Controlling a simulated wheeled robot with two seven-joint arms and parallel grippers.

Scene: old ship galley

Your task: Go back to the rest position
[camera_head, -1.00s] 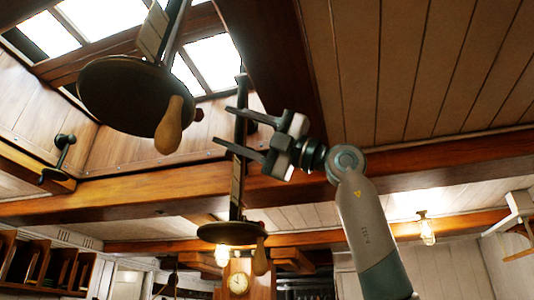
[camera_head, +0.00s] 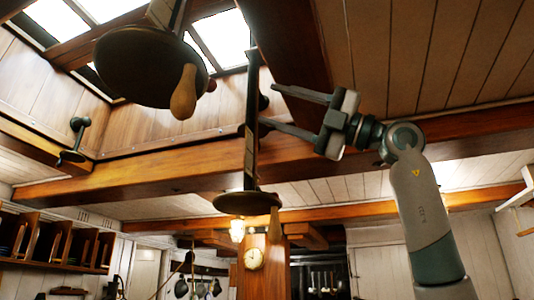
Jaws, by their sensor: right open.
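My right gripper (camera_head: 292,112) is raised toward the ceiling, its two fingers spread and pointing left. It is open, with nothing seen between the fingers. Its fingertips show close to a dark hanging pole (camera_head: 251,130) in the picture; I cannot tell the true gap. My right arm (camera_head: 425,215) comes up from the lower right. My left gripper is not in view.
A smaller round plate (camera_head: 246,203) hangs on the pole. A wooden beam (camera_head: 120,184) crosses behind. A clock (camera_head: 254,258) and a dish shelf (camera_head: 55,240) stand farther off.

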